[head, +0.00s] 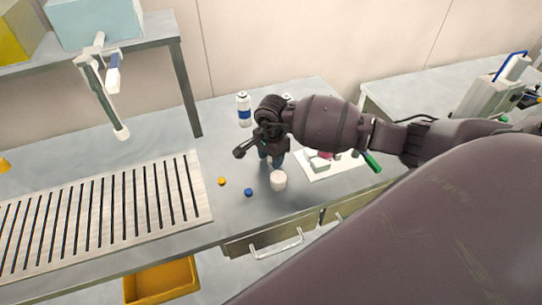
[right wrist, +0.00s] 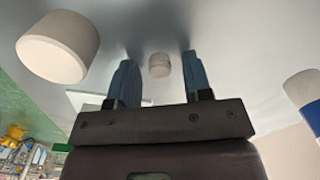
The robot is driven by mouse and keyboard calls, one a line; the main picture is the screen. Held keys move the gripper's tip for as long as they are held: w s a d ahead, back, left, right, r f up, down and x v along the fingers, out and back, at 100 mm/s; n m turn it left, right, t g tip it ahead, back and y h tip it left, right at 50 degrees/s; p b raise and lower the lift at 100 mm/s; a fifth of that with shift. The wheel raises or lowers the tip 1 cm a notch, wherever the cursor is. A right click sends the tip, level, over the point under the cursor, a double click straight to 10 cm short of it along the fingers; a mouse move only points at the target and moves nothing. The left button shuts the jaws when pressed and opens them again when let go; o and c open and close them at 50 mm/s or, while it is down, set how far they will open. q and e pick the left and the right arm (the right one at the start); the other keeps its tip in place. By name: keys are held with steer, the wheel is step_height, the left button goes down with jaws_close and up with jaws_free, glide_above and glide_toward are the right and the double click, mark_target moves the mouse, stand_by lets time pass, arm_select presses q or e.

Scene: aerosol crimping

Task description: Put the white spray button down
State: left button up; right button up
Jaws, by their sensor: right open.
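The small white spray button (right wrist: 159,65) stands on the table between the two blue fingers of my right gripper (right wrist: 158,62) in the right wrist view, with a gap on each side. In the head view my right gripper (head: 270,163) points down at the table, open, and its fingers mostly hide the button. A larger white cylinder (head: 278,180) stands just in front of the gripper; it also shows at the upper left of the right wrist view (right wrist: 58,47). My left gripper is not in view.
A blue cap (head: 248,192) and an orange cap (head: 222,181) lie left of the gripper. A white and blue can (head: 244,109) stands behind. A slatted rack (head: 100,218) fills the left side. A white sheet (head: 335,170) with items lies to the right.

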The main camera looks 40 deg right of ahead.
step_height(320, 180, up, 12)
steer(key=b, duration=0.1)
steer(key=shift+r, duration=0.15)
steer(key=shift+s, duration=0.1)
stand_by(0.6)
